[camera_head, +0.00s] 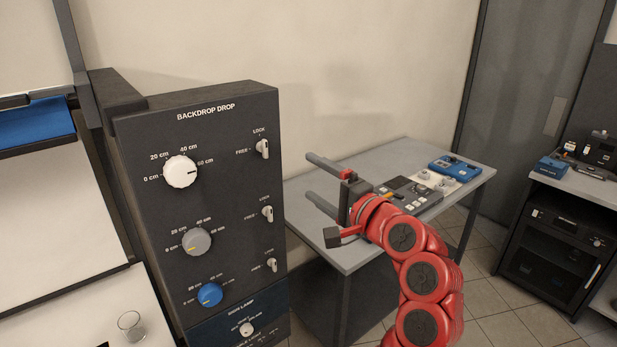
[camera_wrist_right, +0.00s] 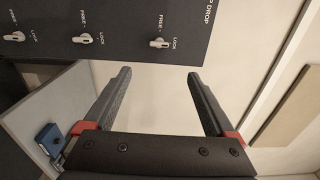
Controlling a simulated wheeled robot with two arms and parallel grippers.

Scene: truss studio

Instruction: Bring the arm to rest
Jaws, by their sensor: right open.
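My right arm (camera_head: 422,272) is red and comes in from the lower right in the head view. Its right gripper (camera_head: 316,180) points left, toward the right side of the backdrop panel, in front of the grey table. The jaws are open with nothing between them. In the right wrist view the two dark fingers (camera_wrist_right: 160,80) stand wide apart, with pale wall between them. The dark backdrop panel (camera_head: 225,140) stands apart from the fingers, as far as I can tell. It also shows in the right wrist view (camera_wrist_right: 110,25). My left gripper is not in view.
The panel has a white knob (camera_head: 181,172), a grey knob (camera_head: 197,242), a blue knob (camera_head: 210,295) and lock switches (camera_head: 263,148). A grey table (camera_head: 345,258) with devices (camera_head: 410,194) stands behind my arm. A glass (camera_head: 131,326) stands lower left. Tiled floor is open at right.

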